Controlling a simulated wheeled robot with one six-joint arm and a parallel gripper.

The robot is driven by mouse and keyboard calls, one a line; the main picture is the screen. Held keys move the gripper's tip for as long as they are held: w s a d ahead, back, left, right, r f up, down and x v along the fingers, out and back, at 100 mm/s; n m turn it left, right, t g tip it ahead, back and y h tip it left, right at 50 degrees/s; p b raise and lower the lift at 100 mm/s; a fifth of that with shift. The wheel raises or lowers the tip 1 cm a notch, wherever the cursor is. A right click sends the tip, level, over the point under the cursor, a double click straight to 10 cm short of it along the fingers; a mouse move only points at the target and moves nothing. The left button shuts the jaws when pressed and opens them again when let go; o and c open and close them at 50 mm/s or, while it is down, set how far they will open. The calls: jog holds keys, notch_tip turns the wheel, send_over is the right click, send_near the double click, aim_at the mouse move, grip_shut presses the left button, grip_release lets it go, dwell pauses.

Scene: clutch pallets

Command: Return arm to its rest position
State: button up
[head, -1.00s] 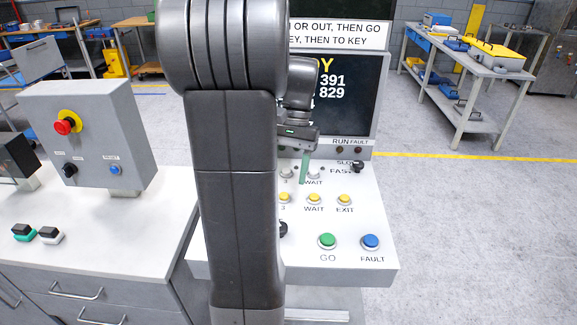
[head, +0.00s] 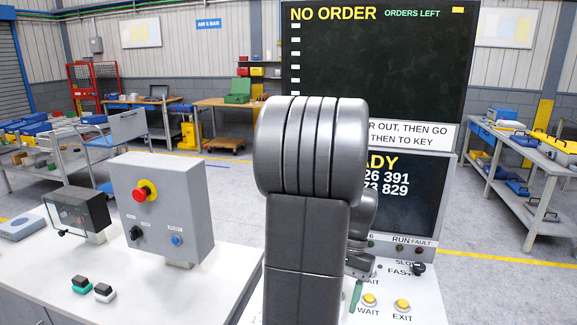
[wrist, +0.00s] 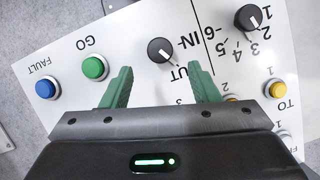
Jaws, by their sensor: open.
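My dark grey arm (head: 308,220) stands upright in the middle of the head view and hides part of the control panel. My gripper (wrist: 160,67) is open and empty in the wrist view, its two green fingers spread apart above the panel. A black IN/OUT knob (wrist: 161,50) shows between and just beyond the fingertips; I cannot tell the height above it. In the head view only a green finger (head: 355,296) shows beside my arm, near a WAIT label.
The white panel (head: 425,296) carries yellow buttons and knobs; green (wrist: 95,68) and blue (wrist: 47,88) buttons show in the wrist view. A screen (head: 400,60) reading NO ORDER stands behind. A grey box with a red stop button (head: 145,190) stands left on the bench.

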jog(key=x, duration=0.6)
jog(key=shift+s+f, duration=0.1)
jog(key=shift+f, duration=0.1)
jog(key=shift+r, duration=0.1)
